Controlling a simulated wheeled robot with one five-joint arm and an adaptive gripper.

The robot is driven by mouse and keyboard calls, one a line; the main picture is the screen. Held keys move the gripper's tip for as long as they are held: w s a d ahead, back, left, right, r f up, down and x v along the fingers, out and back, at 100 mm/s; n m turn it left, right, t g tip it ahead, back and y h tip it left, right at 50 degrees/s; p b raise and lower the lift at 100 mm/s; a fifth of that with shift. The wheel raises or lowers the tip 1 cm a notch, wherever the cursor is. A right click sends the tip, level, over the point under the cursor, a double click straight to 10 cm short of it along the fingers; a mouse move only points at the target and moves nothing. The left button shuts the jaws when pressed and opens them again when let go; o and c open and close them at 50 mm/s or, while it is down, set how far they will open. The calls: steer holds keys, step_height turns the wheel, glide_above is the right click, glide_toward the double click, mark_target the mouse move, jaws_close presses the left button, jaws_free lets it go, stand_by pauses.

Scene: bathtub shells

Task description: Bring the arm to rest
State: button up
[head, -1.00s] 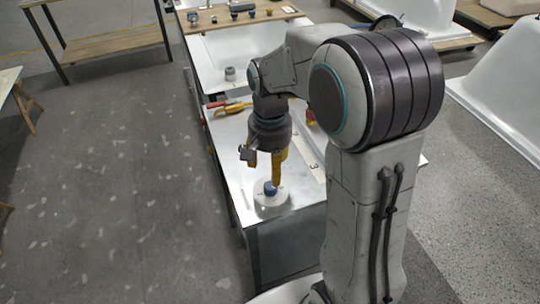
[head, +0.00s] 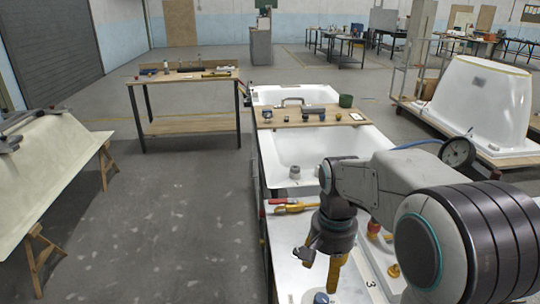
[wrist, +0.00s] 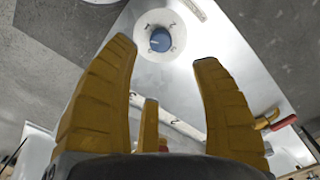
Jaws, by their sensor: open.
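My gripper (head: 321,272) hangs downward over the near end of the metal bench top in the head view. In the wrist view its yellow fingers (wrist: 163,52) are spread wide with nothing between them. A round white disc with a blue knob (wrist: 160,40) lies on the bench beyond the fingertips, apart from them. The knob also shows at the bottom edge of the head view (head: 321,298), where its disc is partly cut off. My arm is bent, reaching from the right side over the bench.
A wooden table (head: 183,77) stands back left. Grey floor left of the bench is clear.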

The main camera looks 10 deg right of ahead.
steer(key=s+f+n, duration=0.3)
steer(key=s+n, duration=0.3)
steer(key=s+r+t+p, duration=0.1)
steer(key=s+r+t, duration=0.2)
steer(key=s+r, duration=0.4)
steer(key=s, duration=0.3)
steer(key=shift+d+n, duration=0.15)
steer(key=shift+n, duration=0.25)
steer(key=shift+w, duration=0.1)
stand_by(3.2)
